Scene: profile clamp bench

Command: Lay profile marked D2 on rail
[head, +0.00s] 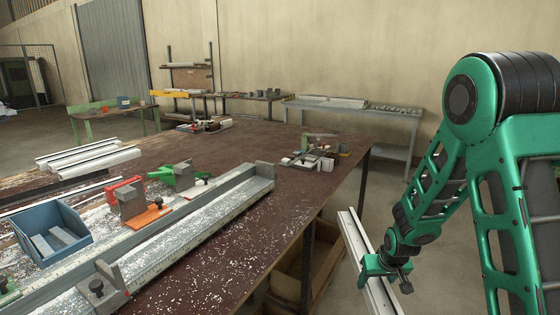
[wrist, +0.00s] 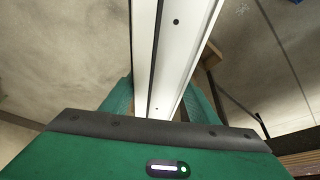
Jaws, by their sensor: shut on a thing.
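My gripper (head: 384,266) is shut on a long white slotted profile (head: 352,232). It holds the profile out beyond the right edge of the bench, clear of the rail. In the wrist view the profile (wrist: 190,40) runs up between the fingers, with a dark slot along it and small holes in its face. No D2 mark can be read on it. The long grey rail (head: 195,238) lies along the front of the bench, with an upright end block at its far end and a clamp with a dark knob near its close end.
The brown bench top (head: 255,215) is strewn with white chips. A blue bin (head: 52,238), an orange clamp (head: 146,218), a green clamp (head: 180,180) and several white profiles (head: 90,160) stand behind the rail. Small fixtures (head: 315,155) sit at the far right corner. A wooden crate (head: 318,255) is under the bench.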

